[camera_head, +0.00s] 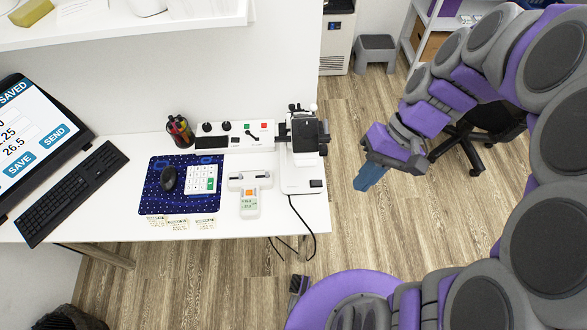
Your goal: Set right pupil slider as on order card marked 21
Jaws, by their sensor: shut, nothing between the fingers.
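A white pupil-distance gauge (250,203) with a small green and orange display lies near the front right of the desk. Its crossbar (250,176) has a small dark end piece at each side; the separate sliders and their settings are too small to tell. Several small order cards (180,224) lie along the desk's front edge, left of the gauge; their numbers are unreadable. My gripper (367,178) has blue fingers, shut and empty. It hangs beyond the desk's right edge, over the floor, to the right of the gauge and apart from it.
A white instrument (301,176) stands at the desk's right end, between gauge and gripper, its cable hanging down. A blue mat (153,201) holds a mouse and keypad (203,179). A control box (261,130) stands behind. A monitor (32,140) and keyboard (72,191) are left.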

